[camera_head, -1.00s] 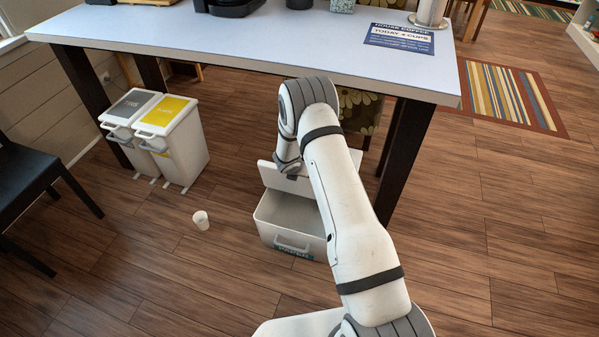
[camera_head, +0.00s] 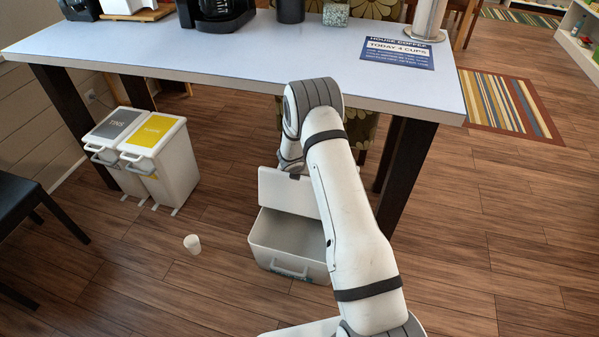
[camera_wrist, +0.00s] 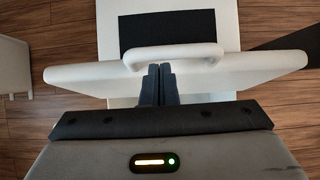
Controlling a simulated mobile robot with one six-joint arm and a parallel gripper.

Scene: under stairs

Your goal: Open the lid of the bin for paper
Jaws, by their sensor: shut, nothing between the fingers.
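The paper bin (camera_head: 262,248) is a white box on the floor under the table, with a handle on its front. Its white lid (camera_head: 287,192) stands raised at the back, and the bin's inside shows. My arm covers the bin's right part. In the head view my gripper is hidden behind the lid and arm. In the wrist view my gripper (camera_wrist: 158,70) is shut and empty, its fingertips close to a white panel edge with a handle (camera_wrist: 172,54), apparently the lid. I cannot tell whether they touch it.
Two white bins stand at the left, one with a grey lid (camera_head: 114,125) and one with a yellow lid (camera_head: 152,131). A white cup (camera_head: 192,244) lies on the floor. The table (camera_head: 250,62) is above the paper bin, its dark leg (camera_head: 408,165) to the right.

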